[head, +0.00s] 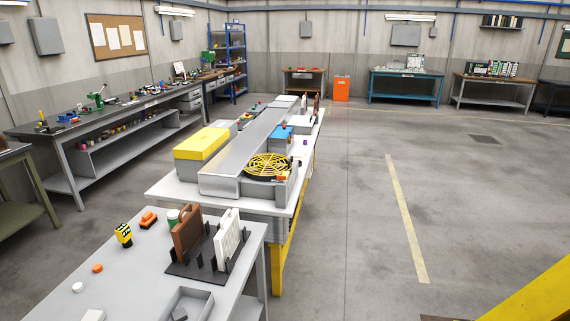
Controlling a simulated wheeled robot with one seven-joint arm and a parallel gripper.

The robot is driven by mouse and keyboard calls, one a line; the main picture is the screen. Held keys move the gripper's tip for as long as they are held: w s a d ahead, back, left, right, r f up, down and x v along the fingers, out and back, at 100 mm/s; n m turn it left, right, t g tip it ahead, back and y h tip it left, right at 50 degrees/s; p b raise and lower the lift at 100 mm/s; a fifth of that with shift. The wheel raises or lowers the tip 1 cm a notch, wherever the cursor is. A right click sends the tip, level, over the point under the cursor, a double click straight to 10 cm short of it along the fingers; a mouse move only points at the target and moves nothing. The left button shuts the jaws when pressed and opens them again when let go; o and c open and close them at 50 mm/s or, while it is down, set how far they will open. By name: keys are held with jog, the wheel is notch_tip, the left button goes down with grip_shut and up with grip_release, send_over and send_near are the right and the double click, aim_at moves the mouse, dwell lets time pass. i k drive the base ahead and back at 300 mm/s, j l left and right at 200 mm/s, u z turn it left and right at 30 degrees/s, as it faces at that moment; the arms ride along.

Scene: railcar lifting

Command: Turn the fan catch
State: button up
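A round yellow fan grille (267,163) sits at the near right end of a long grey metal unit (245,150) on the middle bench. A small orange-red part (282,178) shows at the grille's near right edge; it is too small to tell whether it is the fan catch or how it is turned. My gripper is not in view.
The unit lies on a light bench top (175,188) with yellow legs, beside a yellow-topped box (201,144). A nearer grey table (140,265) carries a dark rack with brown and white panels. The floor (355,210) right of the bench is clear.

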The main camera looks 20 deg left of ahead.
aim_at(280, 178)
jog(key=i+l+u, duration=0.1)
jog(key=i+u, duration=0.3)
jog(key=i, duration=1.25)
jog(key=i+u, duration=0.4)
jog(key=i+l+u, duration=0.15)
jog(key=i+u, duration=0.35)
jog(key=u, duration=0.35)
jog(key=i+u, duration=0.2)
jog(key=u, duration=0.25)
jog(key=i+u, duration=0.15)
jog(key=u, duration=0.35)
jog(key=i+l+u, duration=0.1)
jog(key=u, duration=0.35)
jog(key=i+l+u, duration=0.15)
jog(key=u, duration=0.15)
jog(key=i+l+u, duration=0.15)
jog(key=u, duration=0.15)
